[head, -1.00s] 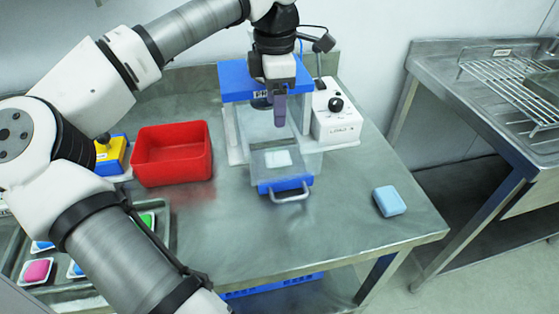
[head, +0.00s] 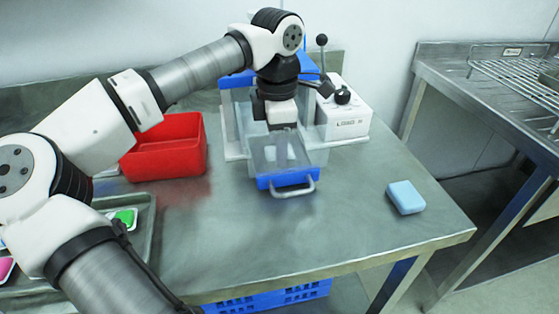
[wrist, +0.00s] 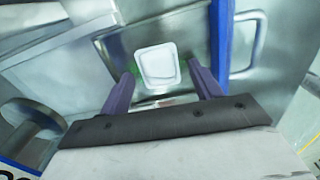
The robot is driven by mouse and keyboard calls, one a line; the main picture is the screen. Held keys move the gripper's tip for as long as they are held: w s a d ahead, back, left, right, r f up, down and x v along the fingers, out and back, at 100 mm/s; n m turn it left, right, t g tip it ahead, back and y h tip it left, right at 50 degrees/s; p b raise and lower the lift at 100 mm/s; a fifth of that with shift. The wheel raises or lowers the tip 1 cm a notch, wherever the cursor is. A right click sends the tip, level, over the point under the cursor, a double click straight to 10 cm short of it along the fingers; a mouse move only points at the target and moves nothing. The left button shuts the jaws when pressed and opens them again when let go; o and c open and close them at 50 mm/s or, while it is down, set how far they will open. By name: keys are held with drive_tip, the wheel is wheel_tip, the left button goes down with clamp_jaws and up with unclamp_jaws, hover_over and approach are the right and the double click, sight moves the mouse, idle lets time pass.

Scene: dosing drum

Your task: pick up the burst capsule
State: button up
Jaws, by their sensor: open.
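A white, rounded-square piece (wrist: 157,65), which I take to be the burst capsule, lies in the clear drawer of the dosing machine. Some green shows beside it in the wrist view. In the head view its pale patch (head: 271,153) shows through the clear drawer (head: 288,180), which has a blue front and a metal handle. My gripper (wrist: 161,72) is open, with its purple fingers on either side of the white piece. I cannot tell whether they touch it. In the head view the fingertips are hidden.
A red bin (head: 165,165) stands left of the machine. A light blue block (head: 405,197) lies at the table's right. A tray (head: 140,245) with coloured pads is partly behind my arm. The front middle is clear.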

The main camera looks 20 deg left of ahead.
drive_tip(key=shift+f, duration=0.2)
drive_tip(key=c, duration=1.1)
